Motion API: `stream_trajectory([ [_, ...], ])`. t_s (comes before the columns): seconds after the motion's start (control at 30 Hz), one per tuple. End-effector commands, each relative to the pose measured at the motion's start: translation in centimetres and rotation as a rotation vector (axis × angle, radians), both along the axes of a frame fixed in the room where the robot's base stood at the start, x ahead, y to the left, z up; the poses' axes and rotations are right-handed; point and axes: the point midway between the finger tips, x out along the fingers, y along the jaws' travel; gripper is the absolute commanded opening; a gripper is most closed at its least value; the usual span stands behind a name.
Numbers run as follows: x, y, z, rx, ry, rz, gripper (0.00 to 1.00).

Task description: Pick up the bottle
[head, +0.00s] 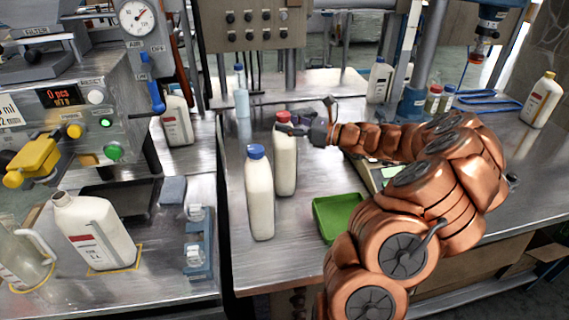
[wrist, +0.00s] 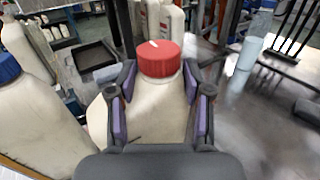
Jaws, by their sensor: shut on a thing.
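A cream bottle with a red cap (head: 285,160) stands upright on the metal table in the head view. My gripper (head: 285,129) is at its neck, just below the cap, reaching in from the right. In the wrist view the red-capped bottle (wrist: 158,95) is between the two purple-padded fingers of my gripper (wrist: 160,110), which are shut on it. A second cream bottle with a blue cap (head: 259,195) stands just in front and to the left; it also shows at the left edge of the wrist view (wrist: 35,125).
A green tray (head: 339,217) lies right of the bottles, below my arm. A clear blue-capped bottle (head: 241,92) stands behind. A white jug (head: 93,232) and a filling machine (head: 75,110) are on the left.

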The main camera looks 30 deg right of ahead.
Motion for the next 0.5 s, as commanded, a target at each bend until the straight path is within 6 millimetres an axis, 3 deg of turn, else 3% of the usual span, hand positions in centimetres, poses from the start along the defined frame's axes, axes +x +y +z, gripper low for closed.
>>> stream_trajectory([
  [0.03, -0.01, 0.01, -0.01, 0.0, 0.0, 0.0, 0.3],
  [0.33, -0.02, 0.01, -0.01, 0.0, 0.0, 0.001, 0.0],
  [0.5, -0.02, 0.01, -0.01, 0.0, 0.0, 0.001, 0.0],
])
